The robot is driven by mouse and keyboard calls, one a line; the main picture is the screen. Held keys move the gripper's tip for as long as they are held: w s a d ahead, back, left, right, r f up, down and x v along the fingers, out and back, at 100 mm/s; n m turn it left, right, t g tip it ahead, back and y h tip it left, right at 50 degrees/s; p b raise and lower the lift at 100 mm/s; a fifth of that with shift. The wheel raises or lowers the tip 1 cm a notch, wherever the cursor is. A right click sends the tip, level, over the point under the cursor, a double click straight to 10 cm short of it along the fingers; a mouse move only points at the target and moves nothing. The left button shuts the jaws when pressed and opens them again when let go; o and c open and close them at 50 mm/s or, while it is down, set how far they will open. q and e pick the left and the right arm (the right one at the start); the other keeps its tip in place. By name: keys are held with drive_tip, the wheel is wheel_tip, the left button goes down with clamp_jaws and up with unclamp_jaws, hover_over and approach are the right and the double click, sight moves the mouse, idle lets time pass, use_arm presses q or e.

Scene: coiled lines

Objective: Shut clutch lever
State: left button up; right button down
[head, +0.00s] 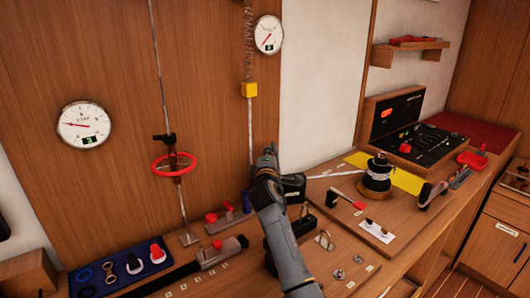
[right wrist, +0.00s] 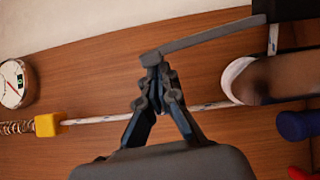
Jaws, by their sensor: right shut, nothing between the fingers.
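The clutch is a black body (head: 294,186) on the bench in the head view, partly hidden behind my right arm. In the right wrist view its edge (right wrist: 290,9) shows at the top right, with a long dark grey lever (right wrist: 210,38) standing out from it. My right gripper (right wrist: 155,72) is shut and empty, its fingertips at the lever's free end; whether they touch it I cannot tell. In the head view the right gripper (head: 268,157) is up against the wooden wall, above the clutch, and the lever is mostly hidden. My left gripper is not in view.
A white line runs from the clutch to a black winch (head: 377,177). Another hangs below a yellow block (head: 249,90) behind my gripper. Red and blue handles (head: 228,208) stand left of my arm. A red ring (head: 174,163) hangs farther left.

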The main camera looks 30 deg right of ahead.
drive_tip(key=s+d+m+g+y+p, duration=0.1)
drive_tip(key=s+d+m+p, duration=0.1)
drive_tip(key=d+m+p, duration=0.55)
drive_tip(key=s+d+f+m+y, duration=0.2)
drive_tip(key=d+f+m+y, duration=0.1)
drive_tip(key=d+f+m, duration=0.4)
drive_tip(key=shift+s+d+f+m+y, duration=0.2)
drive_tip(key=shift+f+m+y, duration=0.1)
drive_tip(key=shift+m, duration=0.25)
drive_tip(key=shift+f, duration=0.15)
idle(0.5)
drive_tip(key=s+a+r, duration=0.2)
drive_tip(key=s+r, duration=0.5)
drive_tip(key=s, duration=0.2)
drive_tip(key=shift+s+a+p, duration=0.2)
drive_tip(key=shift+a+p, duration=0.15)
drive_tip(key=shift+p, duration=0.1)
